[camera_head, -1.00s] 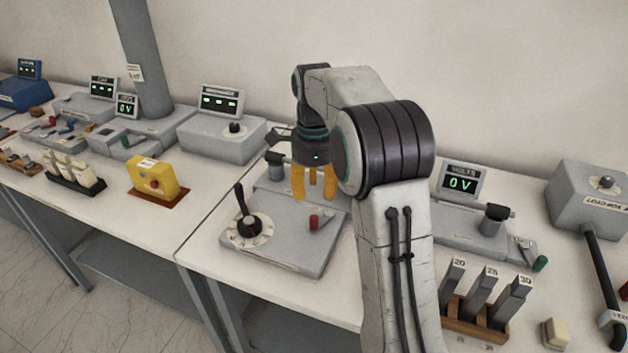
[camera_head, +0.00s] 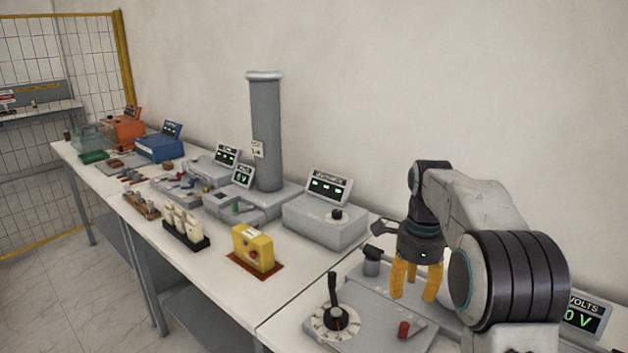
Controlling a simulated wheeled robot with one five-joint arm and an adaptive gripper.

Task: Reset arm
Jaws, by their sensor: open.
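My gripper (camera_head: 416,285) hangs at the right of the head view with its yellow-orange fingers pointing down. It is open and holds nothing. It hangs above a grey panel (camera_head: 372,315) that carries a black lever on a round white dial (camera_head: 335,318) and a small red knob (camera_head: 404,329). My arm is bent, with its large dark joint at the right, and hides part of the bench behind it. Whether the fingers touch anything below is hard to tell, but they look clear of the panel.
A yellow box (camera_head: 253,249) and a grey meter box (camera_head: 325,222) stand left of the panel. A tall grey column (camera_head: 265,135) rises behind. Blue (camera_head: 160,148) and orange (camera_head: 124,129) devices stand farther left. A yellow-framed mesh fence (camera_head: 80,75) closes the far left. The floor (camera_head: 85,290) before the tables is clear.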

